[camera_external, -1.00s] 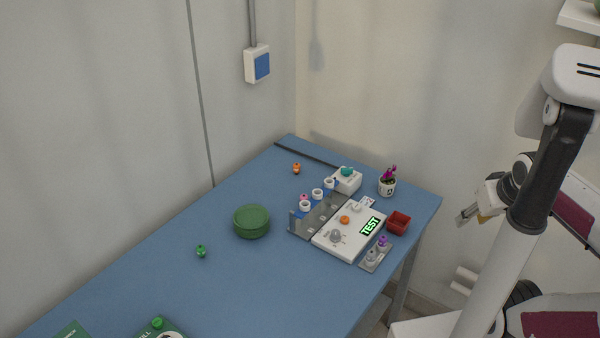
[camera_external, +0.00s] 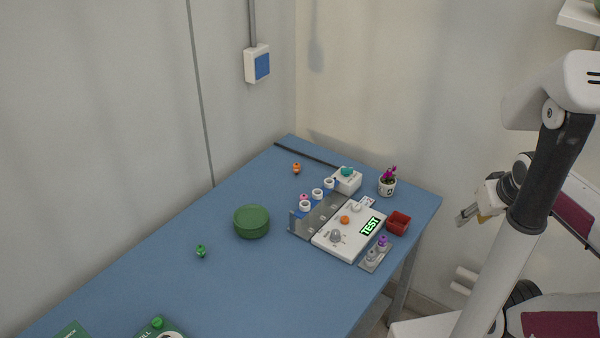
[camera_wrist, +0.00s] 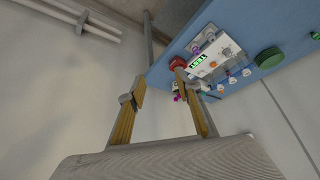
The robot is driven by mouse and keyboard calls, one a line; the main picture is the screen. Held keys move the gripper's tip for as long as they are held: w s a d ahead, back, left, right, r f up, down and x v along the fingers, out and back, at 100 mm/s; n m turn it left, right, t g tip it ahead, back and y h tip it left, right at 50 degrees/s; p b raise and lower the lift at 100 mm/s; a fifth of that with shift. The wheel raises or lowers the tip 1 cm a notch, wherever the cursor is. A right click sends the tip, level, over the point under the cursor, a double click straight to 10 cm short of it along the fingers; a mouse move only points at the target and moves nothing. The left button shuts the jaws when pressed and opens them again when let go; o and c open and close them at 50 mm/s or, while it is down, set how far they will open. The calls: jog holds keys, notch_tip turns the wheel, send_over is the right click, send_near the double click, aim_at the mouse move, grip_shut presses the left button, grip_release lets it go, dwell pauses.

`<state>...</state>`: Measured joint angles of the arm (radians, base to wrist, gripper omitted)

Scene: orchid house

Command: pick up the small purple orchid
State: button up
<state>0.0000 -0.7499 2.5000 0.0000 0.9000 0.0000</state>
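A small plant with magenta-purple blooms (camera_external: 390,173) stands in a white pot (camera_external: 387,188) at the table's back right corner. In the wrist view its magenta bloom (camera_wrist: 178,98) shows beside my right finger, which partly hides the pot. A smaller purple piece (camera_external: 383,241) sits in a grey holder at the table's right edge; it also shows in the wrist view (camera_wrist: 196,49). I cannot tell which of the two is the small purple orchid. My gripper (camera_external: 465,216) is off the table, to its right. In the wrist view its fingers (camera_wrist: 158,86) are apart with nothing between them.
A green round dish (camera_external: 251,222) stands mid-table. The blue table (camera_external: 262,286) is clear at front centre.

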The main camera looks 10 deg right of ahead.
dwell(0.4)
jog(key=o, duration=0.8)
jog(key=w+d+t+h, duration=0.1)
jog(key=w+d, duration=0.2)
jog(key=w, duration=0.4)
jog(key=w+d+t+h, duration=0.1)
jog(key=w+d, duration=0.2)
jog(key=w, duration=0.5)
jog(key=n+t+y, duration=0.3)
jog(key=n+y, duration=0.1)
jog(key=n, duration=0.1)
send_over(391, 183)
jog(key=s+d, duration=0.6)
jog(key=d, duration=0.3)
notch_tip(391, 183, down, 11)
jog(key=a+f+y, duration=0.1)
jog(key=f, duration=0.2)
jog(key=w+a+f+n+y, duration=0.1)
jog(key=a+f+y, duration=0.1)
jog(key=f, duration=0.1)
jog(key=w+a+f+y, duration=0.1)
jog(key=a+f, duration=0.1)
jog(key=f, duration=0.1)
jog(key=shift+a+f+n, duration=0.15)
jog(key=shift+a+n, duration=0.05)
jog(key=shift+n, duration=0.1)
jog(key=shift+a+f+y, duration=0.35)
jog(key=shift+f+y, duration=0.05)
jog(key=shift+y, duration=0.2)
